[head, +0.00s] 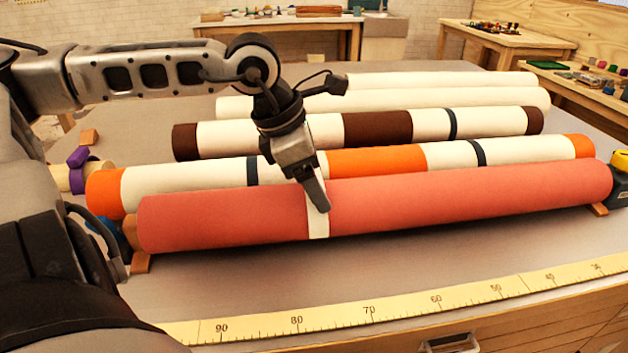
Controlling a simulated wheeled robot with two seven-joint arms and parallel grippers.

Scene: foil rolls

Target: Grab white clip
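The white clip (318,229) shows as a narrow white band around the front red roll (460,203), left of the roll's middle. My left gripper (319,203) points down right over this band, and a dark finger lies in front of its upper part. The finger looks to be at or very near the clip; I cannot tell whether it touches. Only one finger shows clearly, so the gap between the fingers is hidden. My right gripper is not in view.
Behind lie an orange-and-white roll (377,161), a brown-and-white roll (378,128) and white rolls (440,98). Small wooden blocks (141,263) sit under the red roll's ends. A yellow measuring tape (400,306) runs along the table's front edge. Purple clips (78,157) lie at left.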

